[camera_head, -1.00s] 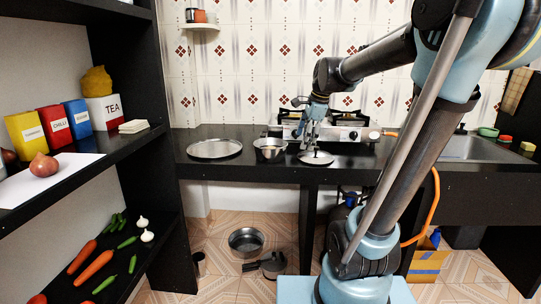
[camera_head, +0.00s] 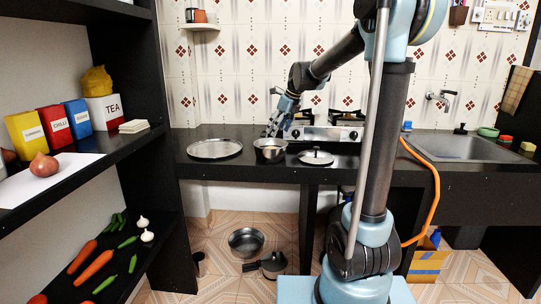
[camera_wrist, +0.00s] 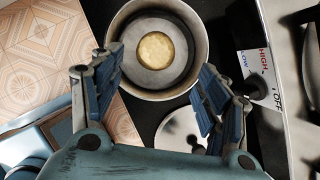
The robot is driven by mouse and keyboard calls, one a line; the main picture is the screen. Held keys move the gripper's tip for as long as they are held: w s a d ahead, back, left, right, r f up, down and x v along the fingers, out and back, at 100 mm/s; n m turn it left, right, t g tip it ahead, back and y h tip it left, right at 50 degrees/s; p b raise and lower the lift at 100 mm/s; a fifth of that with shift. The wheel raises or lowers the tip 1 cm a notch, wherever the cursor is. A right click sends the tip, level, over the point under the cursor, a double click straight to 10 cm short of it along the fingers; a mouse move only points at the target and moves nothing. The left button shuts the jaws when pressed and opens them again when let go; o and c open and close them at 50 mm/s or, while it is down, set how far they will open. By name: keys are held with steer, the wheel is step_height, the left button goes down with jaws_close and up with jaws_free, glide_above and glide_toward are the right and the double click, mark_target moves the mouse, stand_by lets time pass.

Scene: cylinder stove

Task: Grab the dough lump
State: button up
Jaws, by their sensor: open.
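In the wrist view a round, pale yellow dough lump (camera_wrist: 155,50) lies on the bottom of a steel pot (camera_wrist: 194,30). My gripper (camera_wrist: 160,72) is open and empty, its blue-padded fingers spread to either side below the pot in the picture. In the head view the pot (camera_head: 270,153) stands on the black counter and my gripper (camera_head: 271,130) is just above it, tilted. The dough is hidden there by the pot's wall.
A flat steel plate (camera_head: 214,149) is left of the pot. A lid with a dark knob (camera_head: 316,156) lies to the right. The gas stove (camera_head: 325,132) stands behind, against the tiled wall. The black counter's front edge (camera_head: 250,171) is close to the pot.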

steer(key=x, duration=0.6)
steer(key=shift+s+x, duration=0.15)
steer(key=shift+x, duration=1.15)
steer(key=shift+s+x, duration=0.15)
steer(key=shift+x, duration=1.2)
steer(key=shift+c, duration=0.3)
steer(key=c, duration=0.9)
